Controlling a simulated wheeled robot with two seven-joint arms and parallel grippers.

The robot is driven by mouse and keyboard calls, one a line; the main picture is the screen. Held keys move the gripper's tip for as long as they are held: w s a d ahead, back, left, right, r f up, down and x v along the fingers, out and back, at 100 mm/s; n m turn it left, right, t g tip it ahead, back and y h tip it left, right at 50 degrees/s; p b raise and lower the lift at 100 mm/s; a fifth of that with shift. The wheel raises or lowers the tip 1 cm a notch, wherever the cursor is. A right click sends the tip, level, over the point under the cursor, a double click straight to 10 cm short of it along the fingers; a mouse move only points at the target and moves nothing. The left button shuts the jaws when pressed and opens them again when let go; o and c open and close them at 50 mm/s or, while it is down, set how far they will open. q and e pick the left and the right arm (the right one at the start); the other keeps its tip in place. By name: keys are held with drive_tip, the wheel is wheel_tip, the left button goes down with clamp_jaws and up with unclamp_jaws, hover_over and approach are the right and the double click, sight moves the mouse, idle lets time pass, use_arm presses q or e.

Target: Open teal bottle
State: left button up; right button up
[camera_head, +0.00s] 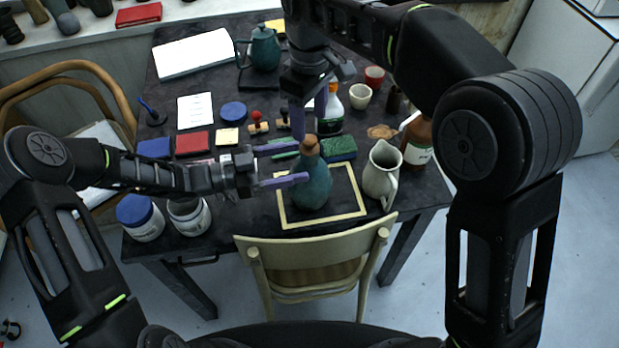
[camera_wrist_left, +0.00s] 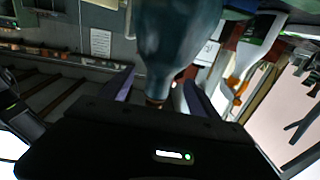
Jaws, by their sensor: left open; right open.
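The teal bottle (camera_head: 312,190) stands upright inside a pale square frame (camera_head: 345,211) on the dark table, with a brown cork (camera_head: 309,146) in its neck. My left gripper (camera_head: 303,160) is open, its purple fingers at the neck from the left. In the left wrist view the bottle (camera_wrist_left: 170,35) hangs upside down, its neck and cork end between the open fingers (camera_wrist_left: 158,92), with gaps on both sides. My right gripper (camera_head: 309,130) points down, open, with its fingertips close above the cork; whether they touch it is unclear.
A cream pitcher (camera_head: 382,175) stands right of the bottle, with a brown bottle (camera_head: 418,140) behind it. A green block (camera_head: 338,149) lies behind the bottle. A chair (camera_head: 315,258) stands at the front edge.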

sight(300, 162)
use_arm(q)
drive_tip(key=shift+x, duration=2.05)
drive_tip(key=shift+c, duration=0.3)
clamp_jaws()
drive_tip(key=shift+f, duration=0.1)
